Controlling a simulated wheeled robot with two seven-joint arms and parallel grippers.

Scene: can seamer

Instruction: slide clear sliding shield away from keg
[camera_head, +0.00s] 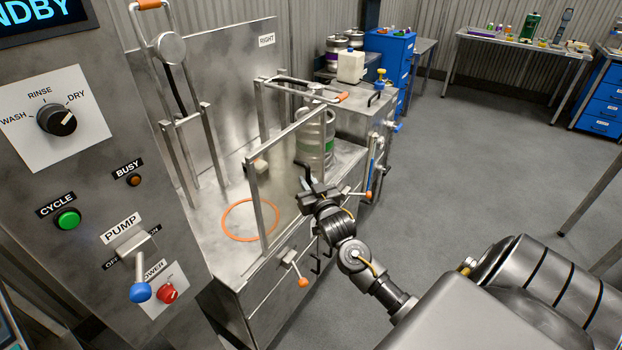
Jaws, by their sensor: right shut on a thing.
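The clear sliding shield (254,190) is a see-through pane in an upright grey metal frame at the front of the steel machine. The keg (328,140), silver with a green band, stands behind the frame's right part and shows partly through it. My right gripper (308,178) is at the right side of the shield, in front of and below the keg. It is shut on the shield, though its dark fingers hide the exact spot of contact. My left gripper is not in view.
An orange ring (250,220) marks the bare deck left of the keg. Orange-tipped levers (302,282) stick out from the machine's front. A control panel (85,140) stands close at left. Open grey floor (470,170) lies to the right.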

